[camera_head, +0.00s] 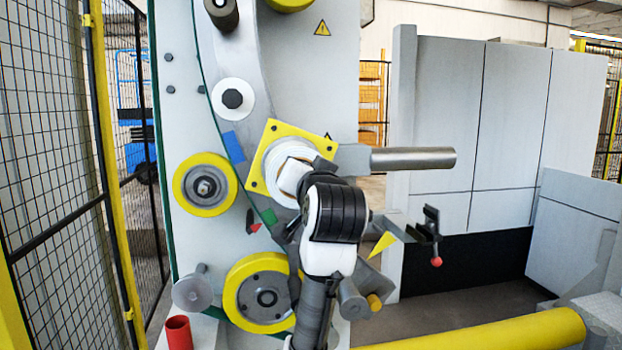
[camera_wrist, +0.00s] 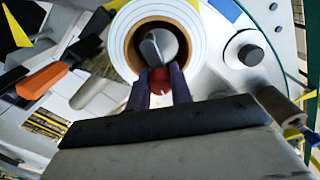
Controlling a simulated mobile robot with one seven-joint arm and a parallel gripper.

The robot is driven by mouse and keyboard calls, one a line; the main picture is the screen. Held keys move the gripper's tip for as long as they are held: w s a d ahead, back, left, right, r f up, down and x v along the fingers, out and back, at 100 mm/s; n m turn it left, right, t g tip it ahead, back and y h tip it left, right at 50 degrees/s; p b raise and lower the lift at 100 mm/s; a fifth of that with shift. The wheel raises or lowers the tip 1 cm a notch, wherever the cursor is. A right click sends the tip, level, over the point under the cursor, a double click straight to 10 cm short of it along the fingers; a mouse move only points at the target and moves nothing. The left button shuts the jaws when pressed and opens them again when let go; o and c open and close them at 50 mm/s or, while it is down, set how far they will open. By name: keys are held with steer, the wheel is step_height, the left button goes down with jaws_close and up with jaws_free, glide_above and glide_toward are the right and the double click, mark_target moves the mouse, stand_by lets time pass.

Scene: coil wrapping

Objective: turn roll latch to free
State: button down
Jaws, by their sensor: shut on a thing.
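The white roll (camera_wrist: 125,30) with its brown core ring (camera_wrist: 121,48) is at the top middle of the wrist view. Inside the core is a grey spindle end with the roll latch (camera_wrist: 153,48), a grey flat piece standing roughly upright. A red tip (camera_wrist: 159,76) shows at the latch's lower end. My gripper (camera_wrist: 160,80) has its two dark fingers on either side of the red tip, shut on it. In the head view the white roll (camera_head: 279,157) sits in front of a yellow square plate (camera_head: 261,184). My arm hides the latch and fingertips there.
A grey horizontal bar (camera_head: 412,158) sticks out right of the roll. Yellow rollers (camera_head: 205,187) stand left and below on the machine panel. A lever with a red ball (camera_head: 436,262) hangs at right. A yellow-framed fence (camera_head: 112,190) is at left.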

steer(key=shift+s+a+n, duration=0.1)
steer(key=shift+a+n, duration=0.15)
steer(key=shift+n, duration=0.55)
steer(key=shift+s+a+n, duration=0.1)
steer(key=shift+a+n, duration=0.15)
steer(key=shift+n, duration=0.55)
steer(key=c, duration=1.3)
jaws_free()
steer(key=shift+o, duration=0.2)
steer(key=s+d+b, duration=0.2)
steer(key=s+b, duration=0.1)
steer(key=s, duration=1)
steer(key=shift+s+d, duration=0.25)
steer(key=shift+d, duration=0.1)
